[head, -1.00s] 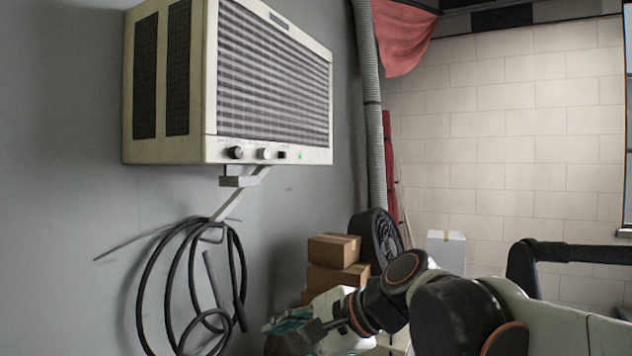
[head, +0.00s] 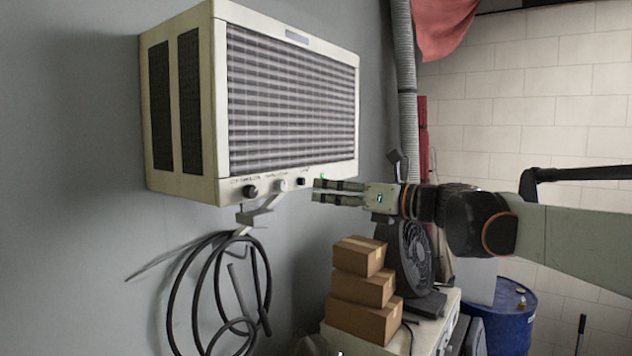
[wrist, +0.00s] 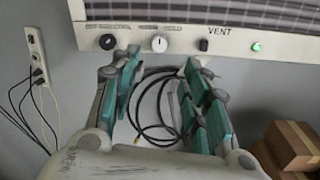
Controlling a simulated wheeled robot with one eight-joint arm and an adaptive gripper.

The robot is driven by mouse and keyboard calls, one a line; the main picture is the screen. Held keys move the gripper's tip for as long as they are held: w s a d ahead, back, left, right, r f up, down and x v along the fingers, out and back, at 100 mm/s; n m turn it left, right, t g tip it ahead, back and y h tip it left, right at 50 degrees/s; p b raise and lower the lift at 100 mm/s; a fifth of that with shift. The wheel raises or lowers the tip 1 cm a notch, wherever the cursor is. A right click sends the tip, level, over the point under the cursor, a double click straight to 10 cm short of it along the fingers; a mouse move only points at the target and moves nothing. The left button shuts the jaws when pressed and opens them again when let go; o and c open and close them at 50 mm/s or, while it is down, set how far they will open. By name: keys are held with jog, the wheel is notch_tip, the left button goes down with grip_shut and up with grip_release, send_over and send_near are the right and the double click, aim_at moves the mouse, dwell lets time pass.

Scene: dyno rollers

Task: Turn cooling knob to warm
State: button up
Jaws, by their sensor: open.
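The cream window air conditioner (head: 185,186) hangs on the grey wall with its control strip along the lower front edge. My gripper (head: 316,190) is open and empty, apart from the controls. In the wrist view its fingertips (wrist: 162,60) straddle the white knob's line.
A lit green light (wrist: 256,46) is right of the "VENT" label. A bracket (head: 258,213) and coiled black cable (head: 175,300) hang below the unit. Stacked boxes (head: 362,288) and a black fan (head: 418,258) stand below my arm. A wall outlet (wrist: 36,55) is at left.

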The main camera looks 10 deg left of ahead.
aim_at(285, 185)
jog(key=p+x, duration=0.2)
jog(key=x, duration=0.9)
jog(key=shift+a+p, duration=0.2)
jog(key=shift+p, duration=0.1)
grip_shut()
